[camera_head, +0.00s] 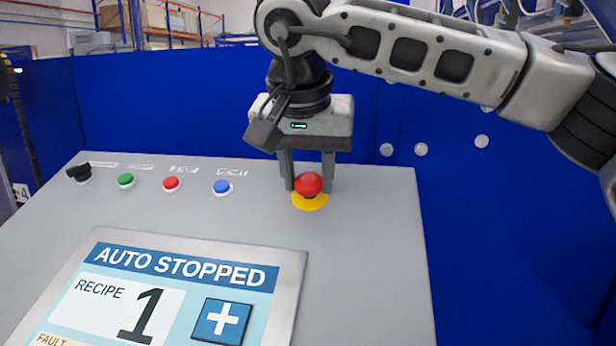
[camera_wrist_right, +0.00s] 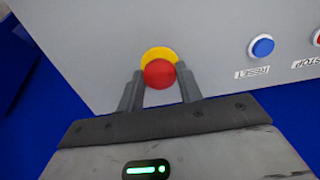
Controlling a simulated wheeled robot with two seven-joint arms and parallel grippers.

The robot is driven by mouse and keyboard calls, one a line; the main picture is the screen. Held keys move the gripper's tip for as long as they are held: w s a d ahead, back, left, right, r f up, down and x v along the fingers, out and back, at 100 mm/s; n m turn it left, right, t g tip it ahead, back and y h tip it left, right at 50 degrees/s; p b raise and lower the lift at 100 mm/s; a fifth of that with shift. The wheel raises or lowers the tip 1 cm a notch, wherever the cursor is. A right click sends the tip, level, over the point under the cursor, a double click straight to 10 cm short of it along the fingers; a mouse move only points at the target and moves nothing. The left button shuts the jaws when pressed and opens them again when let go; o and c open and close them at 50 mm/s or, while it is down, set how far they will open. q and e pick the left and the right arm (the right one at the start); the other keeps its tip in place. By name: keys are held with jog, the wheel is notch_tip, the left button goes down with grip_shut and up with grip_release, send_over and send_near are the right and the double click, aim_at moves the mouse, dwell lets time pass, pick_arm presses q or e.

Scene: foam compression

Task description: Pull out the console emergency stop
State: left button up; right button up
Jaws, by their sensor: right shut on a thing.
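The emergency stop is a red mushroom button (camera_head: 308,184) on a yellow disc (camera_head: 310,202), at the right of the console's button row. My right gripper (camera_head: 309,185) comes down from above with one finger on each side of the red button. In the right wrist view the red button (camera_wrist_right: 160,74) sits between the two fingers of the right gripper (camera_wrist_right: 160,85), with the yellow disc (camera_wrist_right: 158,53) behind it. The right gripper is shut on the red button. My left gripper is not in view.
The grey console (camera_head: 365,260) also carries a blue button (camera_head: 222,186), a red button (camera_head: 171,183), a green button (camera_head: 126,180) and a black switch (camera_head: 79,173). A screen (camera_head: 180,278) reads "AUTO STOPPED". Blue panels (camera_head: 375,125) stand behind.

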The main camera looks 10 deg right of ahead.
jog(key=shift+r+p, duration=0.3)
jog(key=shift+r, duration=0.05)
jog(key=o, duration=1.8)
jog(key=shift+s, duration=0.15)
jog(key=shift+o, duration=1.1)
